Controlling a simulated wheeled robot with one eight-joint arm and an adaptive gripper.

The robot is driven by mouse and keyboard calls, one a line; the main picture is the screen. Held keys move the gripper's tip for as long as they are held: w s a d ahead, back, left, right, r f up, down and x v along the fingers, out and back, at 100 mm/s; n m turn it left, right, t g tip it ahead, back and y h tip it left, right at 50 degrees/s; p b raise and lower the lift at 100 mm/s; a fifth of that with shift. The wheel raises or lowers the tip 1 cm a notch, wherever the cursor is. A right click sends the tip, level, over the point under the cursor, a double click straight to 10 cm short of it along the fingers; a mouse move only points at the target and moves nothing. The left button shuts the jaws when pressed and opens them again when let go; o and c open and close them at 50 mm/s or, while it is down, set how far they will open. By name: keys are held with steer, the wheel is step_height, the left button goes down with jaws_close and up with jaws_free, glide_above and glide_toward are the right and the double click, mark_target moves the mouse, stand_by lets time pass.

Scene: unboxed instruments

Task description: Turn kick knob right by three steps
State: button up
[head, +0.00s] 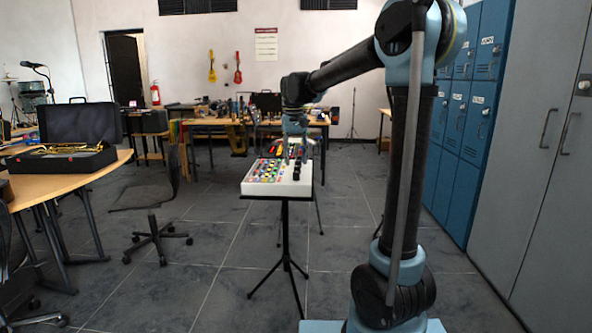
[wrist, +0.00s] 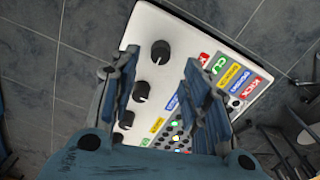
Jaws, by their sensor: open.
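A white drum-machine box (head: 262,188) with coloured buttons and black knobs sits on a black tripod stand; its white panel (wrist: 190,30) fills the middle of the wrist view. A red label reading KICK (wrist: 252,86) is at the right edge of the panel; I cannot tell which knob is the kick knob. My gripper (head: 296,155) is over the knob side of the box. In the wrist view its fingers (wrist: 160,65) are spread and empty, with knobs showing between them.
A wooden table (head: 85,178) with an open instrument case stands at the left, near a swivel chair (head: 150,195). Blue lockers (head: 460,115) and grey cabinets (head: 530,150) line the right. The tripod (head: 285,235) spreads its legs on open tiled floor.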

step_height(320, 180, up, 6)
stand_by(0.4)
steer(key=s+d+f+m+t, duration=0.1)
steer(key=s+d+f, duration=0.7)
steer(key=s+d, duration=0.3)
steer(key=s+d+f+t, duration=0.1)
steer(key=s+d+f, duration=0.65)
steer(key=s, duration=0.55)
steer(key=s+d+f+m, duration=0.1)
steer(key=s+d+f, duration=0.2)
steer(key=s+f, duration=0.5)
step_height(320, 180, down, 3)
steer(key=shift+s+d+r, duration=0.15)
steer(key=shift+s+d, duration=0.05)
steer(key=shift+d, duration=0.05)
steer(key=shift+w+f, duration=0.2)
steer(key=shift+w, duration=0.25)
